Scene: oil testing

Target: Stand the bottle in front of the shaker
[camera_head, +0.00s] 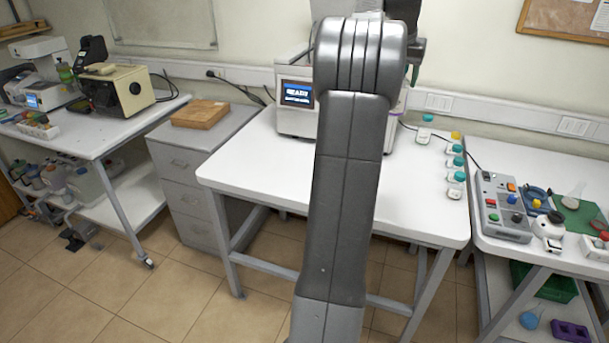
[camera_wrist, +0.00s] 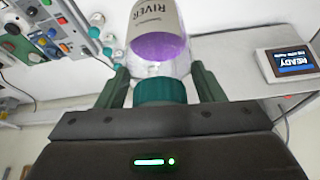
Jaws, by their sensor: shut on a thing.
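My gripper (camera_wrist: 160,70) is shut on a bottle (camera_wrist: 160,45) with a teal cap, purple contents and a label reading "RIVER". In the wrist view its fingers are on either side near the teal cap, and the bottle's far end runs out of the frame. In the head view my arm hides nearly all of the bottle and most of the gripper. The shaker (camera_head: 296,118), a pale machine with a blue "READY" screen, stands at the back of the middle table, partly behind my arm. Its screen (camera_wrist: 290,62) also shows in the wrist view.
Several small capped bottles (camera_head: 455,178) stand along the right side of the middle table (camera_head: 255,160). The tabletop left of my arm is clear. A control box (camera_head: 500,207) and other gear are on the right table. A wooden block (camera_head: 200,114) lies on the cabinet.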

